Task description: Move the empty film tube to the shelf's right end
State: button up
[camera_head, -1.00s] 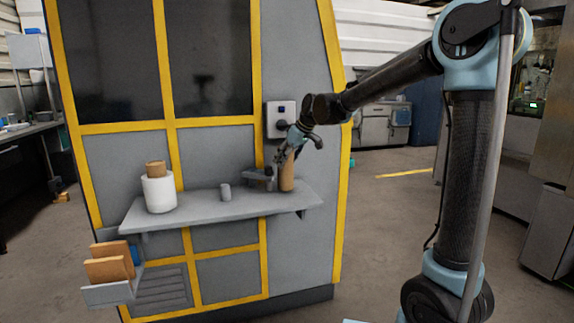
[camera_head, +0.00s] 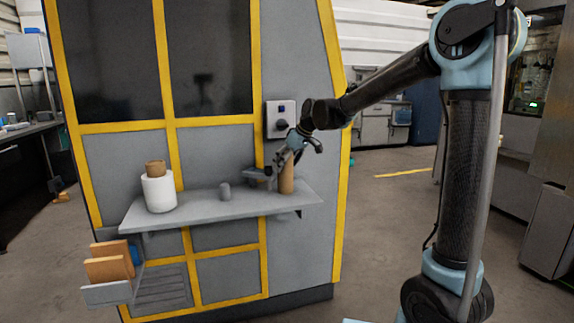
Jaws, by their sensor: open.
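The empty film tube (camera_head: 286,180) is a brown cardboard cylinder standing upright on the grey shelf (camera_head: 240,205), near the shelf's right end. My gripper (camera_head: 284,158) is open at the tube's upper part, coming down from the upper right. Whether its fingers touch the tube is too small to tell. A white film roll (camera_head: 158,193) with a brown core showing on top stands at the shelf's left end.
A control box with a knob (camera_head: 281,119) is on the panel above. A bin (camera_head: 108,292) with brown cartons hangs at lower left.

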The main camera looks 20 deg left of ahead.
jog(key=v, duration=1.2)
jog(key=s+d+f+m+h, duration=0.1)
jog(key=s+d+f+m, duration=0.15)
jog(key=d, duration=0.55)
jog(key=s+d+f+m+h, duration=0.1)
jog(key=s+d+f, duration=0.3)
jog(key=d, duration=0.4)
jog(key=s+d+f+m+h, duration=0.1)
jog(key=s+d+f+m, duration=0.2)
jog(key=d, duration=0.5)
jog(key=s+d+f+m+h, duration=0.3)
jog(key=s+d+f+m, duration=0.3)
jog(key=s+d+f, duration=1)
jog(key=s+f, duration=0.1)
jog(key=s, duration=0.1)
jog(key=shift+s+d+g, duration=0.25)
jog(key=shift+s+g, duration=0.05)
jog(key=shift+s, duration=0.05)
